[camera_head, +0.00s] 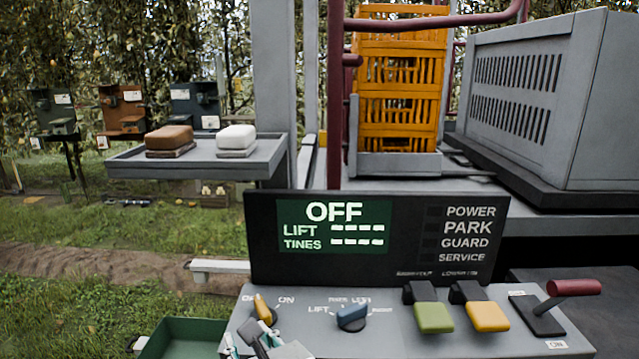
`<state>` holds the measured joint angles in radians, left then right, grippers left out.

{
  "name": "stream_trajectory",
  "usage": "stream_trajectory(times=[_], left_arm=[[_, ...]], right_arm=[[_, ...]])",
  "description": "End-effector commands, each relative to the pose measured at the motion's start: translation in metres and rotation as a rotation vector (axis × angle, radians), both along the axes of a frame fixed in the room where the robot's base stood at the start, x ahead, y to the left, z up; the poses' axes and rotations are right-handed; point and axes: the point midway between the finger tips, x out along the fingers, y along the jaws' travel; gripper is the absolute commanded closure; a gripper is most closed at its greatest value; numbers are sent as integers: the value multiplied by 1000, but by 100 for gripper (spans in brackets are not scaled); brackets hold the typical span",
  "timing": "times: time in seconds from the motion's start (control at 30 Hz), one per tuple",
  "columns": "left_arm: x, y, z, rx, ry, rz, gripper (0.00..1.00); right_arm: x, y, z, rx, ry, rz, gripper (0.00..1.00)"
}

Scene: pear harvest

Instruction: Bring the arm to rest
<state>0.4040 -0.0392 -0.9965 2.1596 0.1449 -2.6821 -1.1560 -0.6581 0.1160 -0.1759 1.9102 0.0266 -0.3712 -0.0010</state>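A gripper, which I take as my left one (258,338), shows only in part at the bottom edge, left of centre. Its grey and pale teal parts are just below the yellow knob (263,309) on the control panel (390,338). I cannot tell whether it touches the knob or whether its fingers are open. The black display board (375,265) reads OFF, with LIFT and TINES showing dashes. My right gripper is not in view.
The panel also has a blue knob (352,318), a green switch (433,317), a yellow switch (487,316) and a red-handled lever (572,287). A green tray (185,336) is at lower left. Behind stand a grey shelf (200,168), orange crates (400,85) and a grey vented box (530,90).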

Motion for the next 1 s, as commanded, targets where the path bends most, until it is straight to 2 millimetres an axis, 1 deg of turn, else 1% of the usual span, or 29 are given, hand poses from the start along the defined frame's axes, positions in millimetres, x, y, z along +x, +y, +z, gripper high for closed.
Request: stream_trajectory(times=[0.03, 0.1, 0.27, 0.37, 0.47, 0.5, 0.57, 0.6, 0.63, 0.7, 0.8, 0.9, 1.0], left_arm=[[-2, 6, -15, -66, 11, 25, 69], [-4, 15, -34, -172, 17, 67, 69], [-12, 34, -74, -404, 16, 179, 69], [-21, 50, -102, -562, 5, 276, 69], [-35, 73, -135, -749, -24, 414, 69], [-43, 84, -149, -832, -44, 482, 69], [-55, 104, -169, -953, -86, 591, 69], [-64, 117, -180, -1029, -122, 664, 69], [-71, 127, -188, -1082, -150, 716, 69], [-85, 150, -202, -1187, -219, 824, 69], [-104, 179, -214, -1302, -317, 945, 69], [-121, 204, -222, -1389, -409, 1039, 69], [-137, 228, -225, -1460, -499, 1112, 69]], right_arm=[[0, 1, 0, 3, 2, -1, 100], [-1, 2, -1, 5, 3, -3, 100], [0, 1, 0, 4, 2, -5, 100], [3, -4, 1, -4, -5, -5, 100], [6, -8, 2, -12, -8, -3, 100], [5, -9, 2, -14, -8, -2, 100], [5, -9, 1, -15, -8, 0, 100], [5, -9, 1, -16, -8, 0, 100], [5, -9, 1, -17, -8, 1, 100], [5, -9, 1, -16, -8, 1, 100], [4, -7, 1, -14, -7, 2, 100], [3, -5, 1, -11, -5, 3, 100], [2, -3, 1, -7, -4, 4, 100]])
